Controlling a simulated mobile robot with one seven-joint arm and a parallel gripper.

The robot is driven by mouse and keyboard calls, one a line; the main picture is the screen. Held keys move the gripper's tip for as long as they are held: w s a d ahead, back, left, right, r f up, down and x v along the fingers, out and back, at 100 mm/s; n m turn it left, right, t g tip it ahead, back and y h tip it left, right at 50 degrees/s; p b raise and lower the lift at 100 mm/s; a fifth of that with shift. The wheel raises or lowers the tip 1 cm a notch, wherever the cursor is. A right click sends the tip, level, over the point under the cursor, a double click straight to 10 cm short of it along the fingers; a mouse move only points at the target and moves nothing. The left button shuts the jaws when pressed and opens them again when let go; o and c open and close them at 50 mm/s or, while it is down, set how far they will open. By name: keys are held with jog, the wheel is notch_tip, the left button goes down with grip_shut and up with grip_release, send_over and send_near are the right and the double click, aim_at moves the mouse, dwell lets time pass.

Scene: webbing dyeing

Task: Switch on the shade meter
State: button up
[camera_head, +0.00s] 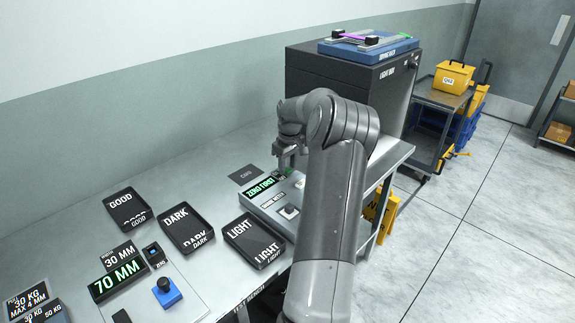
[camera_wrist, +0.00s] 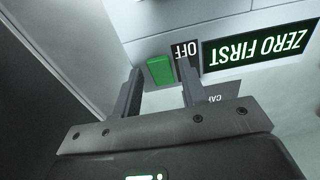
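The shade meter (camera_head: 262,207) is a grey box on the bench in the head view, partly hidden by my arm. Its lit green display (camera_head: 261,188) reads "ZERO FIRST"; the display also shows upside down in the wrist view (camera_wrist: 258,49). A green switch (camera_wrist: 161,70) sits beside a black "OFF" label (camera_wrist: 186,50). My gripper (camera_wrist: 158,80) has its two fingers apart with nothing between them that I can see held. In the wrist view the switch appears between and just beyond the fingertips; contact cannot be told. In the head view my gripper (camera_head: 288,158) is over the meter's far end.
Black trays marked GOOD (camera_head: 127,207), DARK (camera_head: 186,228) and LIGHT (camera_head: 254,240) lie left of the meter. The dark light box (camera_head: 335,76) stands beyond my gripper.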

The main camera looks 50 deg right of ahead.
aim_at(289, 171)
jog(key=shift+o, duration=0.5)
jog(key=shift+r, duration=0.1)
notch_tip(289, 171, up, 11)
jog(key=shift+s+f, duration=0.2)
jog(key=shift+s, duration=0.15)
